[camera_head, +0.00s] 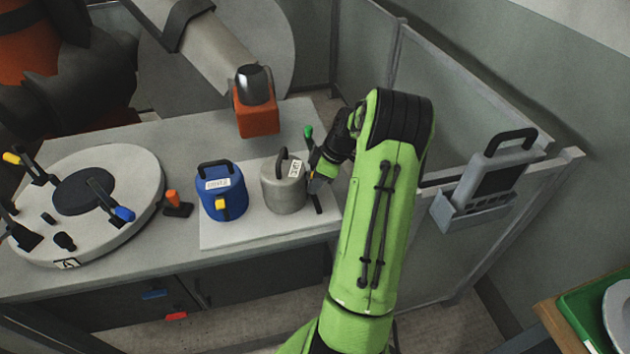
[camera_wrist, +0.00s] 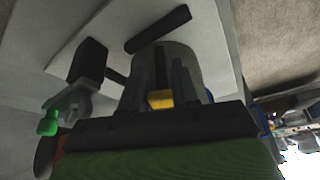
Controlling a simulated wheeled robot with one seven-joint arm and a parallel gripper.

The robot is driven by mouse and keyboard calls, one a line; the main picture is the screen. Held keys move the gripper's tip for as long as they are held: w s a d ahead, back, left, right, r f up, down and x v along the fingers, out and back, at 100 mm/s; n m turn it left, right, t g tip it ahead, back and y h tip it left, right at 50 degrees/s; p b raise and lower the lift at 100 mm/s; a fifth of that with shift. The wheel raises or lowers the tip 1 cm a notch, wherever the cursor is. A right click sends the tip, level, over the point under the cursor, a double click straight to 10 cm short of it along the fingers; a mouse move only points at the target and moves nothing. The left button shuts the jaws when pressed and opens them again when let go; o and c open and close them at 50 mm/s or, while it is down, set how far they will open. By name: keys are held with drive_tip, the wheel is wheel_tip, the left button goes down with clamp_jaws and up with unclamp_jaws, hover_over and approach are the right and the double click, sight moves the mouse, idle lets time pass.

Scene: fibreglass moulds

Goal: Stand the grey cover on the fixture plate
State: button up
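The grey cover (camera_head: 283,190) is a grey cylinder with a black top handle and a white label, upright on a pale board. My gripper (camera_head: 322,172) is low at its right side, partly hidden by my arm. In the wrist view the cover (camera_wrist: 200,70) is right in front of my fingers (camera_wrist: 163,95). A small yellow part (camera_wrist: 160,99) shows between them. I cannot tell whether they close on it. The round pale plate with clamps (camera_head: 125,165) at the left appears to be the fixture plate; a dark disc lies at its centre.
A blue cover (camera_head: 228,203) stands left of the grey one on the pale board (camera_head: 245,237). A green-tipped lever (camera_head: 308,132) rises behind the grey cover. An orange-tipped clamp (camera_head: 176,203) lies between the plate and board. An orange block (camera_head: 256,120) stands behind. Mesh-like fence panels (camera_head: 480,95) are at right.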

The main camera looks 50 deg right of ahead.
drive_tip(key=o, duration=0.4)
drive_tip(key=shift+r, duration=0.1)
drive_tip(key=p+v, duration=0.3)
drive_tip(key=v, duration=0.9)
drive_tip(key=w+a+r+m+h, duration=0.1)
drive_tip(key=a+r, duration=0.4)
drive_tip(key=a, duration=0.6)
drive_tip(key=w+a+r+m+h, duration=0.1)
drive_tip(key=a+r, duration=0.4)
drive_tip(key=a, duration=0.7)
drive_tip(key=s+a+m+t, duration=0.1)
drive_tip(key=s+a+m, duration=0.3)
drive_tip(key=s+a, duration=0.6)
drive_tip(key=s, duration=0.3)
drive_tip(key=shift+s+a+t, duration=0.3)
drive_tip(key=shift+s+a, duration=0.1)
drive_tip(key=shift+f, duration=0.1)
